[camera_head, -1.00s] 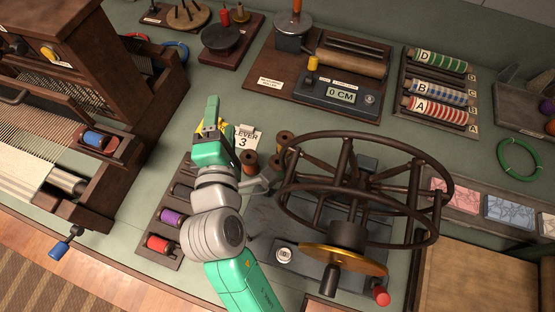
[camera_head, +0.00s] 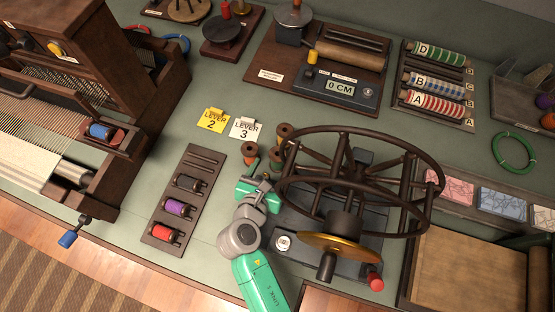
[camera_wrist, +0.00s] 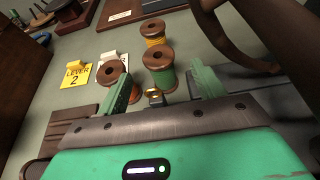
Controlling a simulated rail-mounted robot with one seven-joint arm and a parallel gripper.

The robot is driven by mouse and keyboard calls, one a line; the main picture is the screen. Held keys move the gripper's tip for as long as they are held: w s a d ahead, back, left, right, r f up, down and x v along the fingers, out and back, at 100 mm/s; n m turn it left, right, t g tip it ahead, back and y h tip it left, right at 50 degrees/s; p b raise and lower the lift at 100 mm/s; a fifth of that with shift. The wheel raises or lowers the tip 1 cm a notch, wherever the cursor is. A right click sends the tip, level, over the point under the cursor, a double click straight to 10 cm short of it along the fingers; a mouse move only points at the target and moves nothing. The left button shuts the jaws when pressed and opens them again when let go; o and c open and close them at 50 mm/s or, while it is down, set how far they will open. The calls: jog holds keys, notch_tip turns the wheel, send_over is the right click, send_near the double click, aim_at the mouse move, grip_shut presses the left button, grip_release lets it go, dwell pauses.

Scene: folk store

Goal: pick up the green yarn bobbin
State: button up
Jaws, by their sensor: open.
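The green yarn bobbin (camera_wrist: 160,70) stands upright with a brown wooden top, in the middle of the wrist view. In the head view the green bobbin (camera_head: 275,158) is beside the big wheel, close to my gripper. My gripper (camera_wrist: 161,88) is open and empty, one finger toward each side of the bobbin and nearer the camera. In the head view my gripper (camera_head: 263,176) is low beside the wheel. An orange-red bobbin (camera_wrist: 112,72) stands left of the green one, near the left finger. A yellow bobbin (camera_wrist: 153,33) stands behind it.
The dark spoked wheel (camera_head: 360,175) overhangs right of the bobbins, close to my gripper. Lever cards 2 (camera_head: 212,121) and 3 (camera_head: 245,128) stand behind left. A rack (camera_head: 180,200) with black, purple and red spools lies left.

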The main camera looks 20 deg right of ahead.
aim_at(276, 159)
jog(key=x, duration=0.3)
jog(key=shift+w+d+f+b, duration=0.15)
jog(key=shift+w+b, duration=0.2)
jog(key=c, duration=1.1)
jog(key=shift+o, duration=0.2)
